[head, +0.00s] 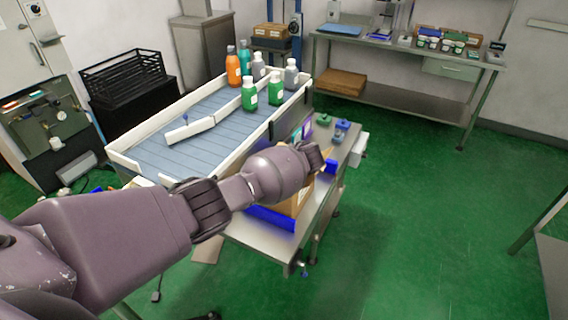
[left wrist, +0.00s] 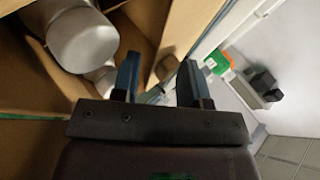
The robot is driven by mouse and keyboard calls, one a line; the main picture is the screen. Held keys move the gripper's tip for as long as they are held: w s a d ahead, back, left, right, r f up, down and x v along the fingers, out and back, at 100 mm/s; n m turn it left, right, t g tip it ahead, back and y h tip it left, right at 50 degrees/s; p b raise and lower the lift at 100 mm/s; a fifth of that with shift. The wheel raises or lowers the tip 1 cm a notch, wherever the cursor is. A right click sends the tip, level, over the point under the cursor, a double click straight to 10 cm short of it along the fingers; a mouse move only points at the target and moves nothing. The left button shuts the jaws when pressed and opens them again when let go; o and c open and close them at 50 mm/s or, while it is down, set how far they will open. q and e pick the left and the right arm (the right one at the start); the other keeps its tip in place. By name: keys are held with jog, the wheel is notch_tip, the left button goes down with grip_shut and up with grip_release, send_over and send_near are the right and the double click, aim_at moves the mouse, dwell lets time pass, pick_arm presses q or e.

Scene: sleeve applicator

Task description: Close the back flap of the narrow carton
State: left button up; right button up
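The brown carton (head: 299,203) stands on the small metal table, mostly hidden behind my left arm in the head view. In the left wrist view, the open carton (left wrist: 35,85) fills the left side, with white containers (left wrist: 82,38) inside. My left gripper (left wrist: 158,72) is at the carton, its two dark fingers apart. A cardboard edge (left wrist: 168,66) shows between and beyond the fingers; I cannot tell if they touch it. In the head view the fingertips are hidden behind the wrist. Which flaps are folded cannot be made out. My right gripper is not in view.
A blue-surfaced conveyor table (head: 190,135) with green, orange and grey bottles stands behind. A blue holder (head: 270,217) lies at the carton's base on the metal table (head: 262,238). Small blue and green items (head: 341,127) sit beyond the carton. The green floor at right is clear.

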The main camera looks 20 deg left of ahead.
pick_arm(q)
jog(key=p+v, duration=0.2)
jog(key=v, duration=0.8)
jog(key=shift+s+d+r+p, duration=0.15)
jog(key=shift+s+r+p, duration=0.05)
jog(key=shift+p, duration=0.15)
jog(key=shift+r, duration=0.1)
jog(key=shift+d, duration=0.1)
